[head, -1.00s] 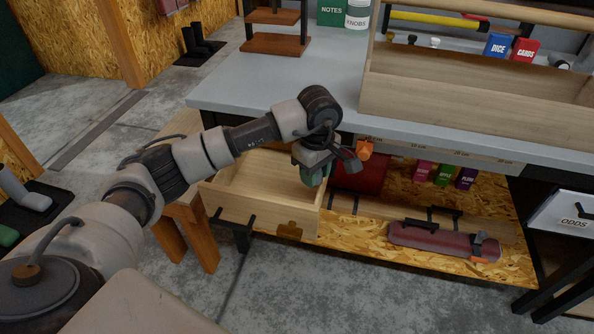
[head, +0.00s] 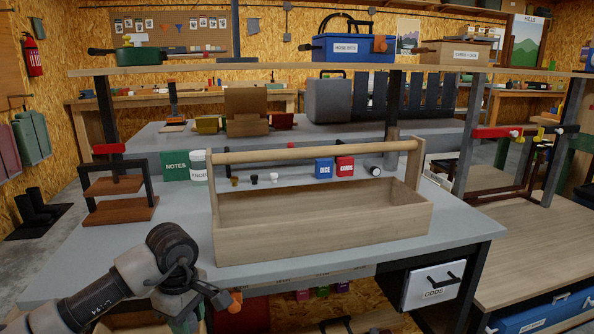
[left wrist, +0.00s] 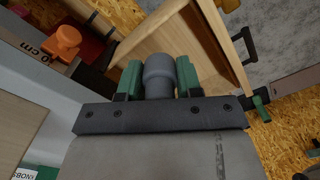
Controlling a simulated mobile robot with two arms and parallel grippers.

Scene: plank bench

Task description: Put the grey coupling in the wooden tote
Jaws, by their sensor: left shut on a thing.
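The wooden tote (head: 325,238) stands upright on the grey bench, with a round bar handle across its top. The part of its inside that I can see is bare. My left gripper (left wrist: 158,78) is shut on the grey coupling (left wrist: 158,72), a stepped round piece held between its green fingers in the left wrist view. In the head view the left gripper (head: 190,312) is low at the bottom edge, in front of the bench and below its top. The coupling cannot be made out there. My right gripper is not in view.
A pale wooden drawer (left wrist: 185,45) is behind the fingers in the left wrist view. An orange piece (head: 236,297) is close beside the gripper. Blue DICE (head: 324,168) and red CARDS (head: 345,167) boxes stand behind the tote.

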